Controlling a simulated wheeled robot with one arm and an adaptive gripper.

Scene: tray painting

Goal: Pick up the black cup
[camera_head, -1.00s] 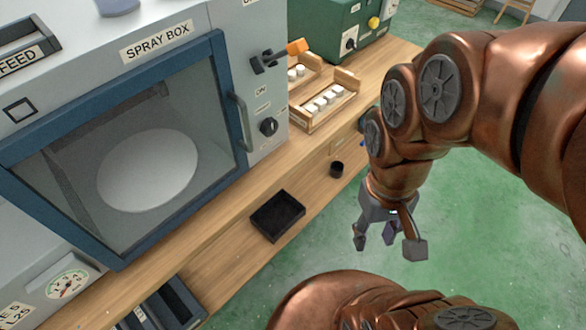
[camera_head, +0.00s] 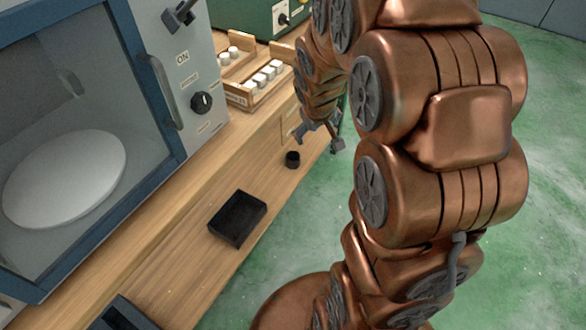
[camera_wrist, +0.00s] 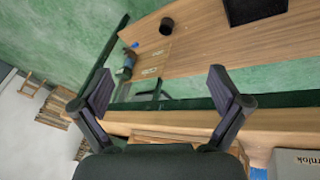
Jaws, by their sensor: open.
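The black cup (camera_head: 292,159) is small and stands on the wooden bench, near its front edge, to the right of a black tray. In the wrist view the black cup (camera_wrist: 167,25) shows near the top, beyond the fingers. My gripper (camera_head: 322,140) is to the right of the cup in the head view, apart from it. In the wrist view my gripper (camera_wrist: 166,88) has its two fingers wide apart with nothing between them.
The black tray (camera_head: 214,225) lies on the wooden bench (camera_head: 165,270). A wooden rack (camera_head: 238,97) with several white-topped containers stands behind the cup. The spray box (camera_head: 160,130) with its blue-framed door is at left. Bare bench lies between tray and cup.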

